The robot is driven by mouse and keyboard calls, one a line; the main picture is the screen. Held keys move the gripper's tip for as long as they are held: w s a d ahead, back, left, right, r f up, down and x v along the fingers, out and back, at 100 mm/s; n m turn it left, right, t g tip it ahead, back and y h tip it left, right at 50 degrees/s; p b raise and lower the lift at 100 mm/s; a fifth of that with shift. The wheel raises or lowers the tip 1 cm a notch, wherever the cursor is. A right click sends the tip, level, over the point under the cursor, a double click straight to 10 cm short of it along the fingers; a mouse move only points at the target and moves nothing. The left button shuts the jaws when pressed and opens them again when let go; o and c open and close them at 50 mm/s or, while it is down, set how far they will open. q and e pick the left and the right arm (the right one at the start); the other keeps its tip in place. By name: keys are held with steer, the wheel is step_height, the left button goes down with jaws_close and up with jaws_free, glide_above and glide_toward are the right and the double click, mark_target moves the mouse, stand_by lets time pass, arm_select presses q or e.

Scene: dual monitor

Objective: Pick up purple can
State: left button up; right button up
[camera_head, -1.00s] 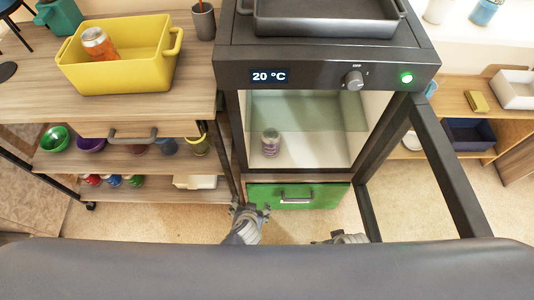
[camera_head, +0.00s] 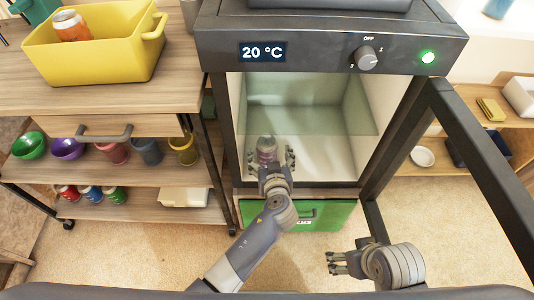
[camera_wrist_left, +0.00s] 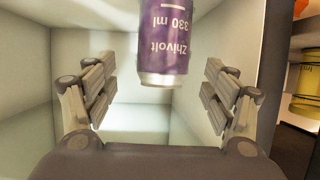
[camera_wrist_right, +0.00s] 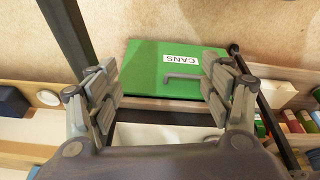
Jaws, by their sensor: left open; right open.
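A purple can (camera_head: 266,149) with a silver rim stands inside the open cabinet, near its front. In the left wrist view the can (camera_wrist_left: 164,40) shows large, with "Zhivolt" and "330 ml" on it. My left gripper (camera_head: 270,160) is at the cabinet opening, open, its fingers on either side of the can. In the left wrist view its fingertips (camera_wrist_left: 158,72) are apart, with gaps between them and the can. My right gripper (camera_head: 333,263) is open and empty, low in front of the cabinet at the right; its fingers also show in the right wrist view (camera_wrist_right: 160,68).
The cabinet door (camera_head: 480,150) stands open at the right. A green drawer (camera_head: 330,215), labelled CANS, is below the cabinet. A shelf unit at the left bears a yellow bin (camera_head: 100,62) holding an orange can (camera_head: 70,26). The cabinet's back is clear.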

mark_target(267, 146)
arm_select(q)
steer(key=shift+b+x, duration=0.4)
steer(key=shift+x, duration=2.35)
steer(key=shift+a+r, duration=0.15)
arm_select(e)
steer(key=shift+v, duration=0.85)
steer(key=shift+d, duration=0.1)
arm_select(q)
steer(key=c, duration=1.4)
